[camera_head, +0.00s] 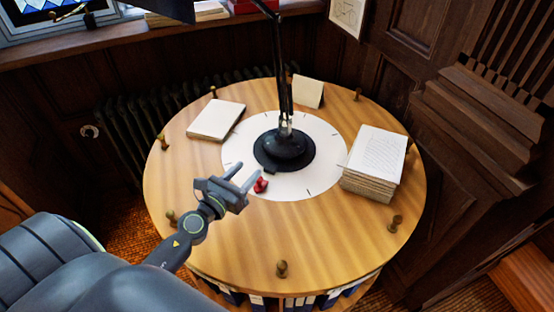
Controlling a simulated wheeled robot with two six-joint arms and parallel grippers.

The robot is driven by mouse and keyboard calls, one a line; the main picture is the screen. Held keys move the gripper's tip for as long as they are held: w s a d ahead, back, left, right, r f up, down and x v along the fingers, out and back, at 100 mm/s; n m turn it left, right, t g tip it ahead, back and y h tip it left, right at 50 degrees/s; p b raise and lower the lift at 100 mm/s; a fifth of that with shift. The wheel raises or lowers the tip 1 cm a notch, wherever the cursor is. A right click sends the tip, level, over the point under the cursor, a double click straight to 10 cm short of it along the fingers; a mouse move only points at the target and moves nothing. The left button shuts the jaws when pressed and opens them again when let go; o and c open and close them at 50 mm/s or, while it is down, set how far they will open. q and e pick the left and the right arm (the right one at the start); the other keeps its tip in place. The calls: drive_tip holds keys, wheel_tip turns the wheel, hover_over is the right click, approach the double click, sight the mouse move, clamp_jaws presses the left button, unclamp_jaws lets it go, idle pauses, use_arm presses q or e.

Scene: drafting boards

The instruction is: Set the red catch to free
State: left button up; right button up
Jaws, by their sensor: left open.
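The red catch (261,185) is a small red piece on the white disc (310,180) in the middle of the round wooden table. It sits at the disc's near-left part, close to the black lamp base. The catch's setting is too small to read. My right gripper is not in view.
The black lamp (285,148) stands on the disc, its post rising high. A paper stack (373,160) is at right, a pad (216,120) at back left, a card (308,92) behind. Several brass pegs (282,269) stand around the rim. The front tabletop is clear.

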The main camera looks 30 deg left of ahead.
sight(261, 180)
use_arm(q)
wheel_tip(261, 180, down, 6)
drive_tip(key=b, duration=0.5)
drive_tip(key=shift+r, duration=0.15)
wheel_tip(261, 180, down, 3)
drive_tip(key=b, duration=0.3)
drive_tip(key=shift+s+r, duration=0.15)
drive_tip(key=shift+w+d+r+p, duration=0.1)
drive_tip(key=shift+w+r+p, duration=0.55)
drive_tip(key=shift+w, duration=0.2)
drive_tip(key=w, duration=0.5)
drive_tip(key=shift+d+f+p, duration=0.25)
drive_tip(key=shift+p, duration=0.15)
drive_tip(key=shift+w, duration=0.45)
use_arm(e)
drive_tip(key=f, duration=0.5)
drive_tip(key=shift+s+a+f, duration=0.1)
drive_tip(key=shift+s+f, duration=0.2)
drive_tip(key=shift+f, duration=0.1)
use_arm(q)
clamp_jaws()
